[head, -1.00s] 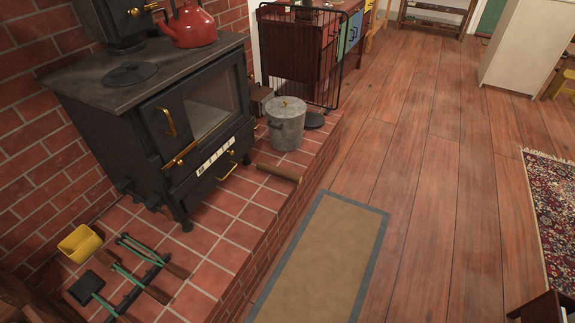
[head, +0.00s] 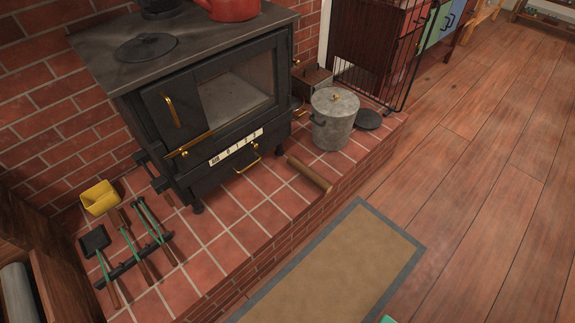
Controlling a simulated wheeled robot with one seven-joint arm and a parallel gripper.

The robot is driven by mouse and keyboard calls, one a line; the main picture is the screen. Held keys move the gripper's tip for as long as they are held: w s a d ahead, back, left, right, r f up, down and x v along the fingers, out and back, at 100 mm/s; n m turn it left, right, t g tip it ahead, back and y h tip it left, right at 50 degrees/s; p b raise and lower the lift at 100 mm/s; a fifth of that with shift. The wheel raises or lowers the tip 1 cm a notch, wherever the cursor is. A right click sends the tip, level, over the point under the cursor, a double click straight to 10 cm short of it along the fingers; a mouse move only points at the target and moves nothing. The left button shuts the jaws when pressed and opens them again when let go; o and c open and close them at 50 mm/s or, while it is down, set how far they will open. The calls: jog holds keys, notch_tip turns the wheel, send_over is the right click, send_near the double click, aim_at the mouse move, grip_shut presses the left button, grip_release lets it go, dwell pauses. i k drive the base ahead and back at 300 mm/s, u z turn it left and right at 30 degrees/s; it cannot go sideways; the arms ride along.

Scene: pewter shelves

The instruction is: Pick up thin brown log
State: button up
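A thin brown log (head: 310,174) lies on the red-tiled hearth (head: 232,222), near its front edge. It is in front of the black stove and just left of a grey lidded metal pot. Nothing covers it in the head view. My gripper is not in view.
The black stove (head: 215,95) stands behind the log. The grey pot (head: 334,118) and a dark round disc (head: 368,119) are to its right. A mat (head: 330,272) lies on the open wooden floor (head: 480,200).

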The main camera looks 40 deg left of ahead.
aim_at(318, 181)
jog(key=u, duration=0.55)
jog(key=i, duration=0.9)
jog(key=u, duration=0.95)
jog(key=i, duration=0.45)
jog(key=u, duration=0.2)
